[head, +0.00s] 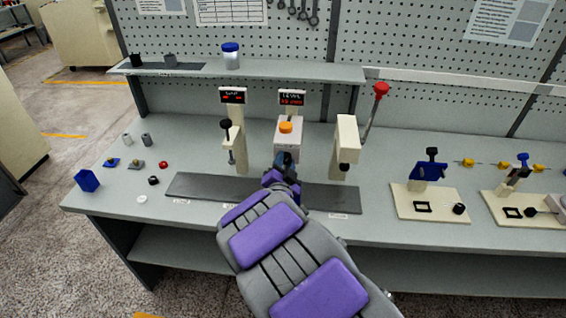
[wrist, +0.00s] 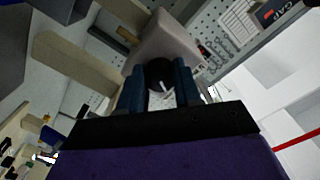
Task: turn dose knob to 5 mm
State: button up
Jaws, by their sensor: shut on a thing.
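The dose knob (wrist: 158,72) is a dark round knob with a white pointer line, on the pale front of the middle station (wrist: 165,42). My gripper (wrist: 160,88) is shut on it, one blue finger on each side. In the head view my gripper (head: 284,163) reaches the front of the middle station (head: 287,140), which has an orange button (head: 286,127) on top. The knob is hidden there behind my gripper. A display (head: 291,98) above the station shows red digits under a "LEVEL" label, too small to read surely.
A station with a black-topped spindle (head: 226,125) stands left, under another display (head: 233,95). A cream press (head: 347,139) with a red-balled lever (head: 381,89) stands close on the right. A dark grey strip (head: 200,187) lies in front. Small parts lie at the left.

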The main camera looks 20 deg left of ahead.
jog(key=n+p, duration=0.5)
jog(key=shift+d+r, duration=0.1)
jog(key=shift+r, duration=0.1)
jog(key=n+p, duration=0.4)
jog(key=n, duration=0.2)
jog(key=shift+f, duration=0.15)
jog(key=shift+n, duration=0.4)
jog(key=o, duration=1)
jog(key=shift+o, duration=0.2)
jog(key=shift+s, duration=0.1)
jog(key=p+v, duration=0.5)
jog(key=v, duration=1.2)
jog(key=shift+a+p, duration=0.25)
jog(key=shift+p, duration=0.1)
